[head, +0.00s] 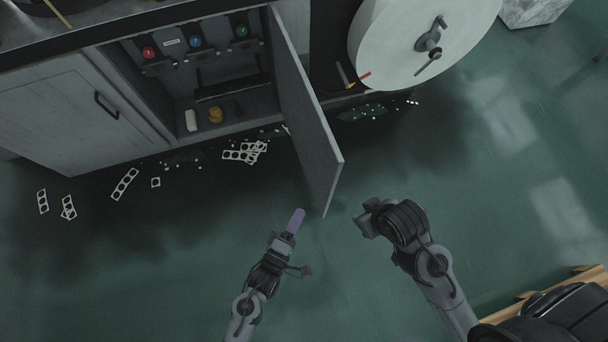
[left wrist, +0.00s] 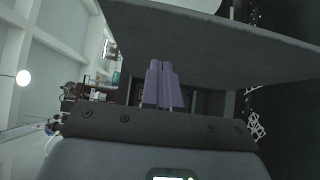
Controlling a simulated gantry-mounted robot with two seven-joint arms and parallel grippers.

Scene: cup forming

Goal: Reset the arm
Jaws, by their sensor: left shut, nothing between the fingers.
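My left gripper (head: 296,220) is in the lower middle of the head view, its purple fingers pointing up toward the open cabinet door (head: 308,125). In the left wrist view its two purple fingers (left wrist: 163,82) are together, with nothing between them. The grey door panel (left wrist: 215,45) spans the top of that view, beyond the fingers. I cannot tell the exact gap to the door. My right gripper (head: 366,218) is to the right of the door's lower corner. Its fingers are too dark and turned to tell whether they are open.
The open cabinet holds red, blue and green knobs (head: 195,42), a yellow item (head: 215,115) and a white item (head: 191,120). A large white roll (head: 412,45) stands at the upper right. Perforated scraps (head: 125,184) litter the green floor by the cabinet. The floor around both arms is clear.

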